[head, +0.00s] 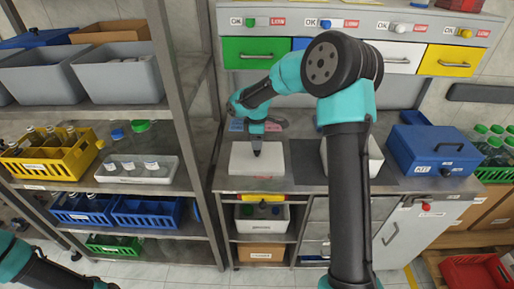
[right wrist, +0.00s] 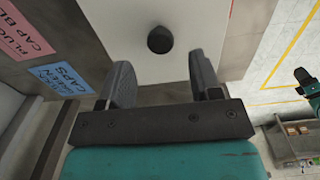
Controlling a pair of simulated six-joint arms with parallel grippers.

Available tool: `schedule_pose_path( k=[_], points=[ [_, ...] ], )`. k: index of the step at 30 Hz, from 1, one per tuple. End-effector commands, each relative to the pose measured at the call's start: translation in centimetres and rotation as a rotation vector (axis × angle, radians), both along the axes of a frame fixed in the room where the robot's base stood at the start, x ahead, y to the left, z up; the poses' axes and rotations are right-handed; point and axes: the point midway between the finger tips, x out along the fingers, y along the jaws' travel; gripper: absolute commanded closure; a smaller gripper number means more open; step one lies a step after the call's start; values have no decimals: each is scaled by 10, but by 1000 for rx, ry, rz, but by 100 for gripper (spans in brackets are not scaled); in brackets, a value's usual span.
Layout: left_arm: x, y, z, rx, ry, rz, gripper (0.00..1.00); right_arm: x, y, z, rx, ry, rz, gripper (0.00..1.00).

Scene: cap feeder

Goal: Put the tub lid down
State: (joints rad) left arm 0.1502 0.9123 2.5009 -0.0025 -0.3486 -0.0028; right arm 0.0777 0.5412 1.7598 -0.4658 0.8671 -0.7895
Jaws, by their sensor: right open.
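The white tub lid (head: 240,162) with a dark round knob is at the left part of the counter, below my right gripper (head: 257,148). I cannot tell whether it rests on a tub or on the counter. In the right wrist view the lid (right wrist: 195,22) and its black knob (right wrist: 160,39) are beyond the fingertips. My right gripper (right wrist: 162,75) is open, with a clear gap between its fingers and nothing held. A white tub (head: 375,160) stands to the right, partly hidden behind my right arm. My left gripper is not seen; only part of my left arm shows at bottom left.
A blue box (head: 432,148) stands on the counter's right. Coloured drawers (head: 257,52) are above the counter. A shelf rack on the left holds grey bins (head: 118,75), a yellow crate (head: 50,158) and a white tray (head: 138,172). Pink and blue labels (right wrist: 22,38) lie beside the lid.

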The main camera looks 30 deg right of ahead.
Motion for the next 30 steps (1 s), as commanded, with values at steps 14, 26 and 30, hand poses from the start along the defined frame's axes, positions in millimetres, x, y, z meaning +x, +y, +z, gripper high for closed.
schedule_pose_path(
  k=[14, 26, 30],
  points=[
    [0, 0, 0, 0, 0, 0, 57, 0, 0, 71, 1, 1, 0, 42],
    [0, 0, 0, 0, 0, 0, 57, 0, 0, 74, 1, 1, 0, 42],
    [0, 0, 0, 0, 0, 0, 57, 0, 0, 74, 1, 1, 0, 42]
  ],
)
